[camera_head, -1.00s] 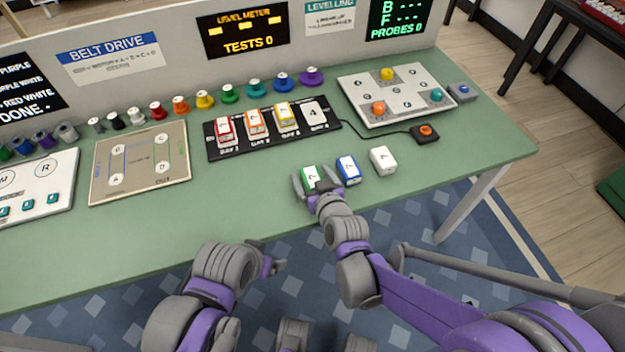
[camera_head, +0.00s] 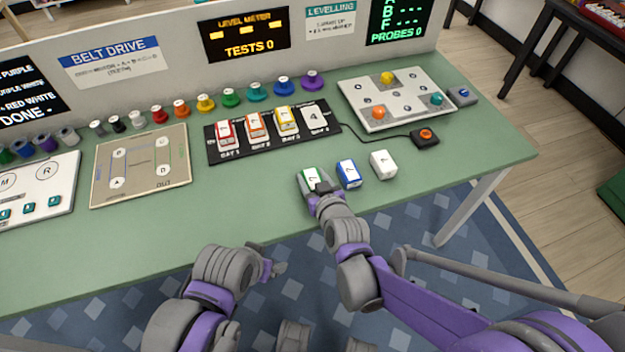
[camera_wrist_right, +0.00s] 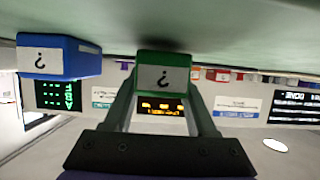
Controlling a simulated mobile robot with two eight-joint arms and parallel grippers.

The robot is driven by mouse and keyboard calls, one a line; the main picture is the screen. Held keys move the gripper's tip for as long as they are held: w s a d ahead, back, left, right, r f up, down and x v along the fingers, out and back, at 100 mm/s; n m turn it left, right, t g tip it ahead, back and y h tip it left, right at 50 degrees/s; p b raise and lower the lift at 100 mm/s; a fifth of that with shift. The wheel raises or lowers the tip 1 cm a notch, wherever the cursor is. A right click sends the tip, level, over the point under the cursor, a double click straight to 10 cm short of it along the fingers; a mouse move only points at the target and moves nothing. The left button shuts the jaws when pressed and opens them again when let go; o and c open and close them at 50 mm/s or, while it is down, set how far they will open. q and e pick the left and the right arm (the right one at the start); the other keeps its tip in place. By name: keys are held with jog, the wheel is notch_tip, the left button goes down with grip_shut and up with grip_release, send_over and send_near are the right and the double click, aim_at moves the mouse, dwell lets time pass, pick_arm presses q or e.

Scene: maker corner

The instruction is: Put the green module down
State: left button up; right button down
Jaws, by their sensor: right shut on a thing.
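The green module (camera_head: 311,177), a small block with a white "?" face, is at the front of the green table. My right gripper (camera_head: 312,184) is shut on it, one finger on each side. In the right wrist view the green module (camera_wrist_right: 163,78) sits between the fingertips, against or very near the table surface; I cannot tell if there is a gap. The blue module (camera_head: 348,173) stands just right of it, apart. My left gripper (camera_head: 270,267) is low in front of the table edge, its jaws too small to read.
A white module (camera_head: 383,164) stands right of the blue one. Behind is a black rack (camera_head: 215,152) with red, orange and yellow modules and an empty-looking white bay "4" (camera_head: 314,117). A button box (camera_head: 425,137) is to the right. The table left of the green module is clear.

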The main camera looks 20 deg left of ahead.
notch_tip(320, 180, up, 9)
jog(key=shift+r+p, duration=0.15)
jog(key=shift+p, duration=1.05)
pick_arm(q)
notch_tip(320, 180, up, 15)
jog(key=w+p, duration=0.2)
jog(key=p, duration=0.9)
pick_arm(e)
jog(key=w+d+m+t+h, duration=0.1)
jog(key=w+d+m+h, duration=0.2)
jog(key=d, duration=1.3)
jog(key=w+d+m+t+h, duration=0.15)
jog(key=d+m+h, duration=0.25)
jog(key=d, duration=1.1)
jog(key=n+g+y+b, duration=0.3)
jog(key=n+y+b, duration=0.4)
jog(key=b, duration=0.4)
send_over(312, 177)
jog(key=shift+w+d+f+t, duration=0.15)
jog(key=shift+d+f+t, duration=0.1)
jog(key=shift+d, duration=0.2)
jog(key=shift+s+a+r, duration=0.2)
jog(key=shift+a+r, duration=0.1)
jog(key=shift+a, duration=0.15)
pick_arm(q)
notch_tip(312, 177, down, 12)
jog(key=s, duration=0.2)
pick_arm(e)
jog(key=shift+f, duration=0.1)
